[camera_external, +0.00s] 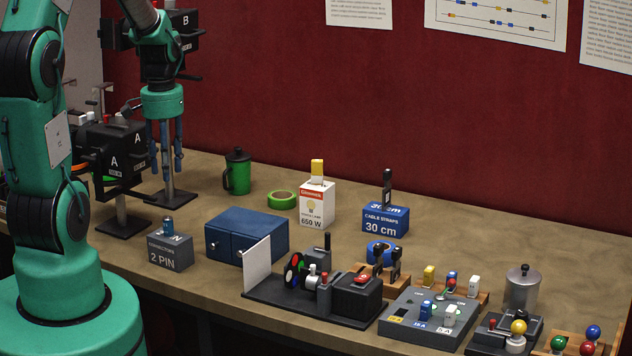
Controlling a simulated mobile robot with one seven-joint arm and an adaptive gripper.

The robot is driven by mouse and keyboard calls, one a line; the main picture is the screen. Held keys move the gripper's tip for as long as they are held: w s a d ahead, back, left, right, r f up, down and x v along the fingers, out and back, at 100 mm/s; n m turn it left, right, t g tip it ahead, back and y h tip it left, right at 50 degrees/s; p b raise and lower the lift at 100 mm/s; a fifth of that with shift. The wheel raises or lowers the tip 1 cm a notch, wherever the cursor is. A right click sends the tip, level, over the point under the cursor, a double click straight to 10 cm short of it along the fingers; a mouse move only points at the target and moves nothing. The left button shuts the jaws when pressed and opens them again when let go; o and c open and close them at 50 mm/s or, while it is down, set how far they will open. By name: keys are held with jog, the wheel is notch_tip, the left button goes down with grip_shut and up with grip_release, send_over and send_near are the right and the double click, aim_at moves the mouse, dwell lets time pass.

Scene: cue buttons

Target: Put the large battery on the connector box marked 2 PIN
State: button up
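The connector box marked 2 PIN (170,258) is a dark grey box at the front left of the bench. My gripper (166,172) hangs pointing down, behind and above the connector box. Its two blue fingers are apart, with nothing visibly held between them, and it is clear of the box and the cylinder.
A device marked A (113,160) and a stand (172,198) are near my gripper. A blue drawer box (245,232) is right of the connector box. A green mug (238,172), tape roll (282,200), lamp box (317,205), cable straps box (385,221) and switch panel (405,328) lie further right.

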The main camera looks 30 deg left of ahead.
jog(key=s+d+r+t, duration=0.1)
jog(key=s+d+r, duration=0.25)
jog(key=r, duration=0.45)
jog(key=s+d+r+t, duration=0.2)
jog(key=s+d+r, duration=0.15)
jog(key=r, duration=0.35)
jog(key=s+d+r+m+t, duration=0.1)
jog(key=s+d+r, duration=0.2)
jog(key=s, duration=0.4)
jog(key=s+d+r+t, duration=0.1)
jog(key=s+d+r, duration=0.2)
jog(key=s+r, duration=0.3)
jog(key=shift+s+d+r+m, duration=0.2)
jog(key=shift+s+m, duration=0.2)
jog(key=shift+s, duration=0.1)
notch_tip(320, 180, down, 8)
jog(key=b, duration=0.8)
jog(key=shift+r, duration=0.1)
